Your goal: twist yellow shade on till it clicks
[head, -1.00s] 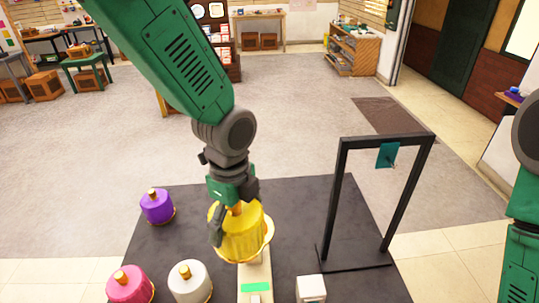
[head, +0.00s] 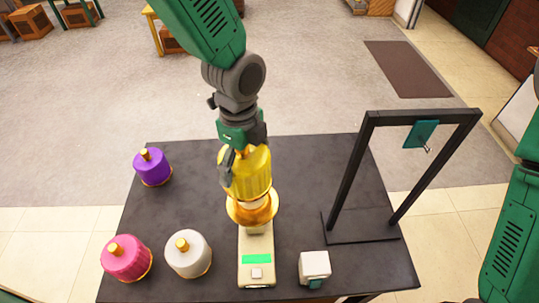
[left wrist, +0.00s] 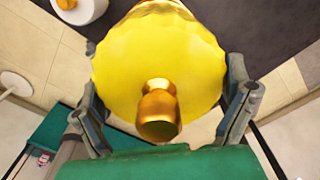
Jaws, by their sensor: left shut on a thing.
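The yellow shade (head: 249,172) is upright above the beige stand (head: 257,272) at the front middle of the dark table. A gold collar (head: 254,210) shows just under it, on the stand's far end. I cannot tell whether the shade is seated on it or a little above. My left gripper (head: 243,148) comes down from above and is shut on the shade. In the left wrist view, its fingers are on both sides of the yellow shade (left wrist: 160,60), with the shade's gold knob (left wrist: 158,112) near the palm. My right gripper is out of view; only my right arm shows.
Purple (head: 152,168), pink (head: 127,259) and white (head: 188,255) shades stand on the table's left (head: 195,160). A black frame (head: 361,170) with a hanging teal tag (head: 421,134) stands at the right. A small white block (head: 314,267) is right of the stand, which bears a green strip (head: 257,258).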

